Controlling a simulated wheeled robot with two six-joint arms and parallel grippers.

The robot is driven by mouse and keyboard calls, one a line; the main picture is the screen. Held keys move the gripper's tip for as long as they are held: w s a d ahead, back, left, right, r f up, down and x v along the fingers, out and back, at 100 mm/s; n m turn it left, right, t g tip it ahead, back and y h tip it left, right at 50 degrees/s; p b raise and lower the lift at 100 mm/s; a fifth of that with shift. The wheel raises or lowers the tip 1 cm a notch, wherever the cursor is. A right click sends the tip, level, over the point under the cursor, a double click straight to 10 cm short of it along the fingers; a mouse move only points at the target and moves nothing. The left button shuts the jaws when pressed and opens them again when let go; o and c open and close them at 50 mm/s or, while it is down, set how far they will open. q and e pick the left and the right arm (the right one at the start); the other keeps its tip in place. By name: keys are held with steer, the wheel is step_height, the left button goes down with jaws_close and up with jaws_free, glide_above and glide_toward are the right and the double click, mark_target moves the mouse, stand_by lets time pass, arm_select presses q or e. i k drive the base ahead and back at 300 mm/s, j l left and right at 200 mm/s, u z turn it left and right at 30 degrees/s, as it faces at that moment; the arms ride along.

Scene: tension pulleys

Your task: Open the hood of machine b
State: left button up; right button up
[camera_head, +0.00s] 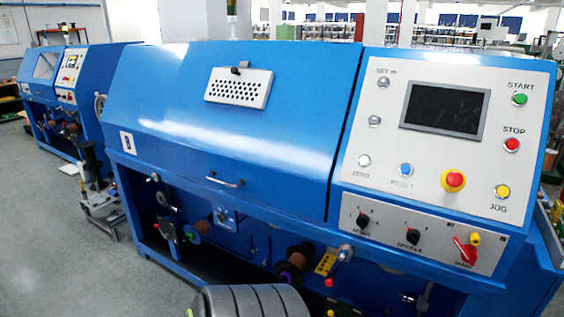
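A large blue machine stands in front of me, and its blue hood (165,105) slopes down toward me, closed. A thin metal handle (224,182) sits near the hood's lower edge, at about its middle. A white perforated vent plate (239,88) is on the hood's upper part. Neither of my grippers shows in the head view.
A control panel (440,134) with a dark screen, buttons and a red emergency stop (453,180) adjoins the hood at right. Spools (297,262) sit in the open bay below. A ribbed grey cylinder (250,300) is at the bottom front. Another blue machine (42,66) stands at left. Grey floor (50,230) is clear.

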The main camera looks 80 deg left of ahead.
mark_target(282, 154)
steer(key=u, duration=2.9)
